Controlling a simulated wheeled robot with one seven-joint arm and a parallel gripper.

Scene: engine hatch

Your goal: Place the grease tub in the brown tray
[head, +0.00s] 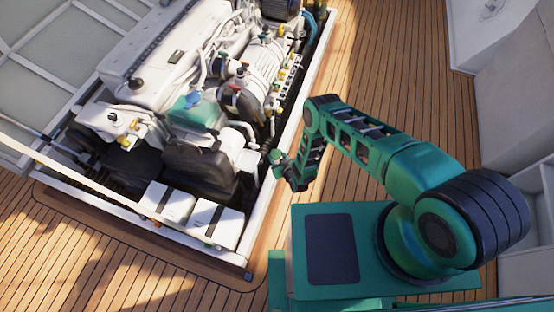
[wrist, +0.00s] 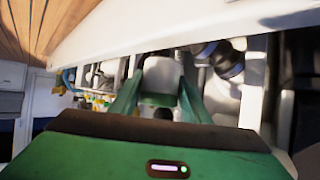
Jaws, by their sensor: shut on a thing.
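My gripper (head: 279,163) is at the right edge of the open engine hatch, beside the engine. In the wrist view, the two green fingers of my gripper (wrist: 160,88) stand apart, shut on a pale rounded thing that looks like the grease tub (wrist: 162,72). Its lower part is partly hidden and no label can be read. In the head view I cannot make out the tub at the gripper. I cannot pick out a brown tray in either view.
The white engine (head: 190,60) fills the hatch, with hoses and small coloured caps along its right side. Two white boxes (head: 213,222) sit at the hatch's near end. A pale raised rim (head: 292,130) edges the opening. Wooden deck (head: 395,60) lies clear to the right.

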